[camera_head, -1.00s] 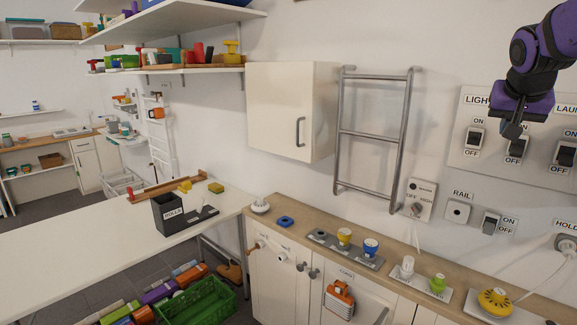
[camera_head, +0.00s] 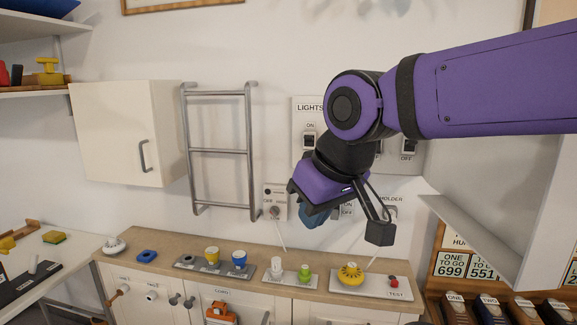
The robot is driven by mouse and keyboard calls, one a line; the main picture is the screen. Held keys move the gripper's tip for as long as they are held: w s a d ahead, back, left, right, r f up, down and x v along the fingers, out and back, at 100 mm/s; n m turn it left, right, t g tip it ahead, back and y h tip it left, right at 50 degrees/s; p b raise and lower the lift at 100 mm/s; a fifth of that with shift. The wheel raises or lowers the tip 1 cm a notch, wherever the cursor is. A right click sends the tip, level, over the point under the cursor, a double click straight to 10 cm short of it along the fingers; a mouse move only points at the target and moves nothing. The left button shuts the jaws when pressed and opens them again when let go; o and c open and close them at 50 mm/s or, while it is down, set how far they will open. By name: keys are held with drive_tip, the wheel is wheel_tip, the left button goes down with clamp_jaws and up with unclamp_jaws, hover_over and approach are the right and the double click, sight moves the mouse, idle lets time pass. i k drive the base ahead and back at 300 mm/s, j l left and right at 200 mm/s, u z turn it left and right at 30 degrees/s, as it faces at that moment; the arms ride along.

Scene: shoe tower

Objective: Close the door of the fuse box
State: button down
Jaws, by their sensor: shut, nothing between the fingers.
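No door labelled as a fuse box can be read. A white, box-like body with a slanted panel (camera_head: 478,235) stands at the right, partly behind my arm; I cannot tell for sure whether it is the fuse box and its open door. My gripper (camera_head: 380,233) is shut and empty, pointing down in front of the wall of switches, left of that white body and apart from it. My purple arm hides part of the switch panel (camera_head: 301,118). A closed white wall cabinet (camera_head: 115,130) with a grey handle hangs at the left.
A metal ladder rack (camera_head: 219,151) is on the wall. Below runs a wooden counter (camera_head: 190,272) with knobs, cups and a yellow round device (camera_head: 350,274). A rack of labelled slots (camera_head: 485,308) is at the lower right. A white table (camera_head: 70,250) is at the left.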

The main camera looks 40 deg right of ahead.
sight(512, 200)
drive_tip(key=k+l, duration=0.2)
drive_tip(key=k, duration=0.3)
drive_tip(key=k+l, duration=0.2)
drive_tip(key=k, duration=0.3)
drive_tip(key=k+l, duration=0.15)
drive_tip(key=l, duration=0.2)
drive_tip(key=k+l, duration=0.15)
drive_tip(key=l, duration=0.25)
drive_tip(key=k+l+z, duration=0.1)
drive_tip(key=l, duration=0.25)
drive_tip(key=k+l, duration=0.2)
drive_tip(key=l, duration=0.2)
drive_tip(key=k+l+z, duration=0.3)
drive_tip(key=l, duration=0.25)
